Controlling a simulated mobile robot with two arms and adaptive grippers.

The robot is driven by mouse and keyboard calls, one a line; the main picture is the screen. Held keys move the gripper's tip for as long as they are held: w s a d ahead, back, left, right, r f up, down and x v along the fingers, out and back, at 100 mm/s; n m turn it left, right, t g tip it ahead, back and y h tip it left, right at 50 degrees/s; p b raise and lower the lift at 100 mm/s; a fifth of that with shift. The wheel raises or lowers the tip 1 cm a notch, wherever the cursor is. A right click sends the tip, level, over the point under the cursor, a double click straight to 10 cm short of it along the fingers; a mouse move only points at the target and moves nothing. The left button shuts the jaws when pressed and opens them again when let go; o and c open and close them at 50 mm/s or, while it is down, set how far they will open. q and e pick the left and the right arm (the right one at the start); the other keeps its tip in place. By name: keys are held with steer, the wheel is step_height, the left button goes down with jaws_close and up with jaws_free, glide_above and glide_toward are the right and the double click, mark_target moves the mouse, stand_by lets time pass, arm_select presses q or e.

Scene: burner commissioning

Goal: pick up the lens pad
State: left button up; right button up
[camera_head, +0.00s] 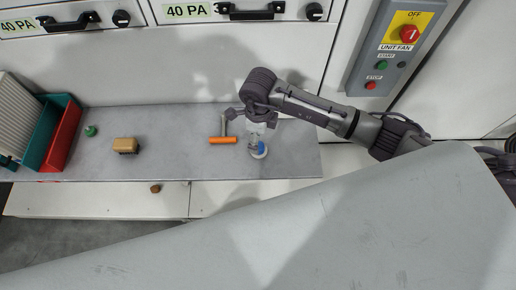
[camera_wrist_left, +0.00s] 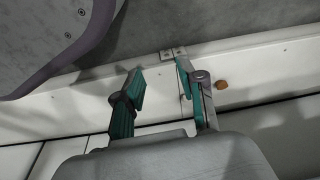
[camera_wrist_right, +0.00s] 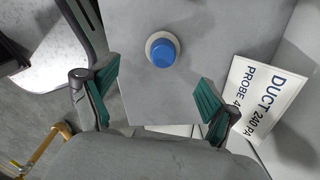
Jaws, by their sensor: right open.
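A round blue piece with a pale rim, which looks like the lens pad (camera_wrist_right: 163,52), sits on the grey shelf in the right wrist view. It also shows in the head view (camera_head: 259,151), partly covered by my right gripper (camera_head: 255,128). In the right wrist view my right gripper (camera_wrist_right: 157,79) is open and empty, its teal fingertips spread wide, with the pad beyond and between them. My left gripper (camera_wrist_left: 160,70) shows only in the left wrist view, open and empty above a pale ledge.
On the shelf (camera_head: 185,165) are an orange-handled tool (camera_head: 222,140) close left of the pad, a tan block (camera_head: 125,145) and a green knob (camera_head: 91,131). Red (camera_head: 65,135) and teal bins stand at far left. A brown piece (camera_head: 155,188) lies on the lower ledge. Cabinet fronts rise behind.

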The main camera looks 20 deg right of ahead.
steer(key=f+b, duration=0.1)
steer(key=f, duration=0.6)
steer(key=shift+w+f, duration=0.1)
steer(key=shift+w, duration=0.1)
steer(key=shift+f, duration=0.4)
steer(key=c, duration=1.2)
arm_select(q)
steer(key=r, duration=0.1)
steer(key=w+r, duration=0.1)
steer(key=r, duration=0.1)
steer(key=w+r, duration=0.1)
steer(key=r, duration=0.1)
steer(key=shift+d, duration=0.15)
arm_select(e)
steer(key=shift+c, duration=0.2)
steer(key=shift+r, duration=0.1)
